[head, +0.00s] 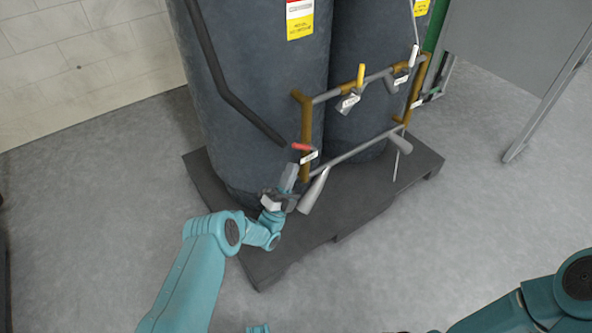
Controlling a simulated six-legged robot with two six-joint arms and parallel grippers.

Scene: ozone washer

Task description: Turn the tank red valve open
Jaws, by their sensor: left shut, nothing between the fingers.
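The red valve handle (301,147) is a short red lever at the left end of the lower pipe, beside the dark tank (262,100). It lies roughly level. My left gripper (291,172) is shut and empty just below and slightly left of the red handle. A small gap seems to show between its tips and the handle, but I cannot tell if they touch. My right arm shows at the lower right; its gripper is outside the view.
A brown and grey pipe frame (305,120) stands before two dark tanks. Yellow (361,76) and white (413,56) valve handles sit on the upper pipe. A dark pallet (290,255) lies under the tanks. A grey panel (515,60) stands at right. The floor in front is clear.

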